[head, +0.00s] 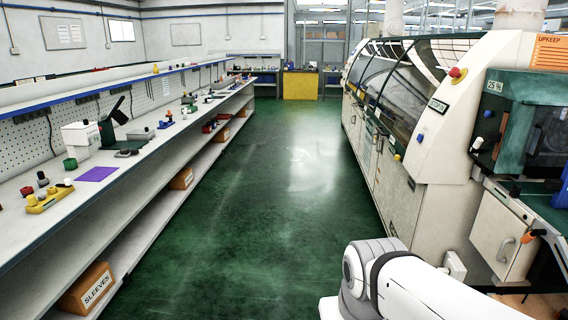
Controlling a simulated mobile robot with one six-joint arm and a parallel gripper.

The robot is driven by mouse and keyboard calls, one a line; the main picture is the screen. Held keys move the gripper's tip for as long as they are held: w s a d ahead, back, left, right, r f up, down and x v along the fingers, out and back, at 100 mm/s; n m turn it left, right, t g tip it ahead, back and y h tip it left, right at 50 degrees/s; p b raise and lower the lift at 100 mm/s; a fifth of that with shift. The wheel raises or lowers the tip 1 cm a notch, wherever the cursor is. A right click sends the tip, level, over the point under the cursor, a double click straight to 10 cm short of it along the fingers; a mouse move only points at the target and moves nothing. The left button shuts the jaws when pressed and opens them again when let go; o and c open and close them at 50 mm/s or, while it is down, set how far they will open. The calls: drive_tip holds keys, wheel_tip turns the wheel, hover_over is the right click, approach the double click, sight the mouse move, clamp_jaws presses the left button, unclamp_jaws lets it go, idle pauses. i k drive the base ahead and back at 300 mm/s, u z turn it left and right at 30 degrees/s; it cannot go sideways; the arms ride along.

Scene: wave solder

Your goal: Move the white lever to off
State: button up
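No part is clearly marked as the white lever. A small piece with a pale top (67,182) stands on the right end of a yellow base (50,199) on the left bench; it may be the lever, but it is too small to tell its position. My white arm shows at the lower right, in front of the machine. My gripper is out of view, so it cannot be placed relative to anything.
The left bench (125,167) carries a purple sheet (97,174), a green cup (70,163) and a white box (80,137). A long cream machine (432,150) lines the right. A cardboard box (88,287) sits below the bench. The green floor (260,200) between is clear.

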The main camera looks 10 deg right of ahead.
sight(478, 141)
drive_tip(key=z, duration=0.6)
drive_tip(key=i, duration=1.5)
drive_tip(key=z, duration=0.9)
drive_tip(key=k, duration=0.75)
drive_tip(key=z, duration=0.2)
drive_tip(key=i, duration=0.9)
drive_tip(key=u, duration=0.1)
